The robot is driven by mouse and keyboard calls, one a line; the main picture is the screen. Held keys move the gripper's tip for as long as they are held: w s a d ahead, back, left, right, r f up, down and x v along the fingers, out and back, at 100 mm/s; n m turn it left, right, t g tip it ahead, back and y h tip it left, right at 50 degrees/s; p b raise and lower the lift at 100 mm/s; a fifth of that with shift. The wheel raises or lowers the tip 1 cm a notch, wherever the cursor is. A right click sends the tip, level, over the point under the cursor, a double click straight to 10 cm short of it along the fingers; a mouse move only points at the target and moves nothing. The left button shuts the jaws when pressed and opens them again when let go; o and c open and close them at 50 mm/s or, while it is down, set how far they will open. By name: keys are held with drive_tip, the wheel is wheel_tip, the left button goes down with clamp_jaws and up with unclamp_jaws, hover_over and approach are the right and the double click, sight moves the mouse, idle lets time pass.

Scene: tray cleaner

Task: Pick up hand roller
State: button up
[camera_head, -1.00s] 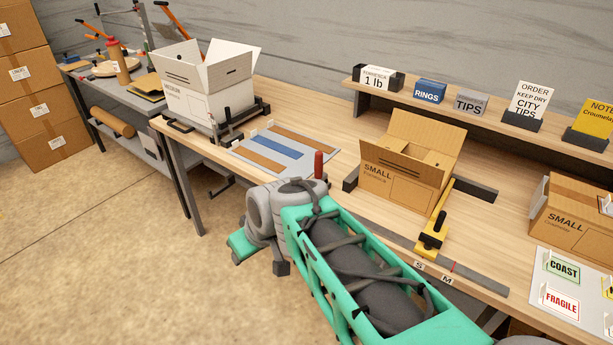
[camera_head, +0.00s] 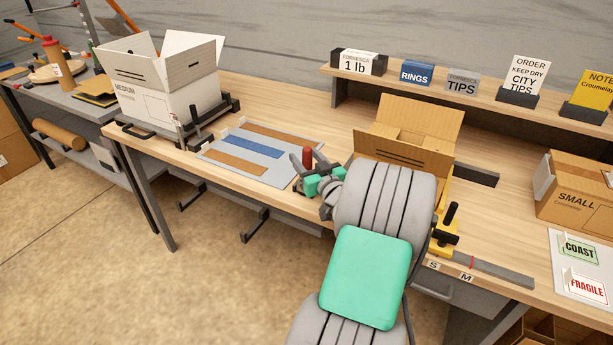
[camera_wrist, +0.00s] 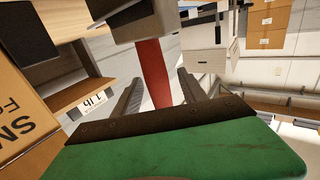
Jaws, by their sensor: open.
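The hand roller's red handle (camera_head: 308,155) stands upright near the front edge of the bench, beside the small carton. My gripper (camera_head: 308,163) is at the handle, with one grey finger on each side of it. In the wrist view the red handle (camera_wrist: 153,72) runs between the two spread fingers (camera_wrist: 158,96) and joins a dark grey part at the top. Gaps show between handle and fingers there, so the jaws are open. The roller's lower part is mostly hidden behind my gripper in the head view.
The open small carton (camera_head: 411,145) stands just right of my gripper. A grey mat with brown and blue strips (camera_head: 213,152) lies to the left, and an open white box (camera_head: 160,95) is beyond it. A yellow and black tool (camera_head: 447,236) lies right of my arm.

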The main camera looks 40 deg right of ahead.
drive_tip(key=x, duration=0.3)
drive_tip(key=shift+s, duration=0.15)
clamp_jaws()
idle(0.3)
drive_tip(key=shift+r, duration=0.1)
